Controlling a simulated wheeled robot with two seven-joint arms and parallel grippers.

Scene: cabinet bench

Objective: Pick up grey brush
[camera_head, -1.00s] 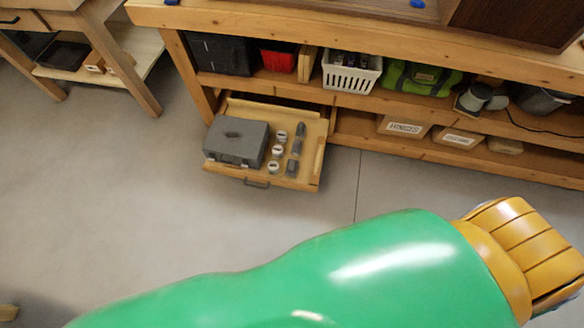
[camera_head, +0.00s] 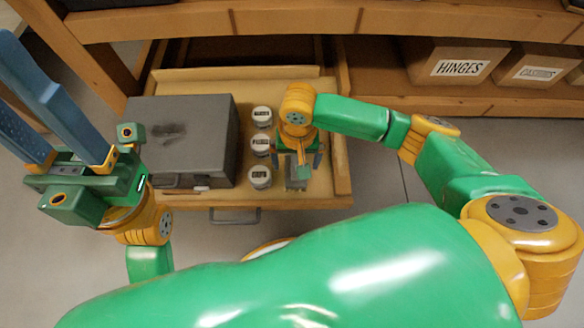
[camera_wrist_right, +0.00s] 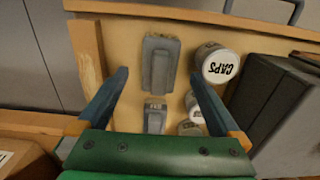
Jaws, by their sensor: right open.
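A dark grey block-like object with a raised middle (camera_wrist_right: 160,62) lies in the open wooden drawer (camera_wrist_right: 130,30), between the spread fingers of my right gripper (camera_wrist_right: 158,78); it looks like the grey brush. It also shows in the head view (camera_head: 297,180), partly hidden under my right gripper (camera_head: 299,163). A smaller grey item with a label (camera_wrist_right: 155,117) lies just behind it. My right gripper is open and empty, pointing down over the drawer; I cannot tell its exact height. My left gripper (camera_head: 6,75) is open and empty, raised at the left.
Several white-lidded jars (camera_head: 260,177) stand in a column beside the brush. A large grey case (camera_head: 185,125) fills the drawer's left side. The bench's lower shelf (camera_head: 440,103) above right holds cardboard boxes, one marked HINGES (camera_head: 458,65).

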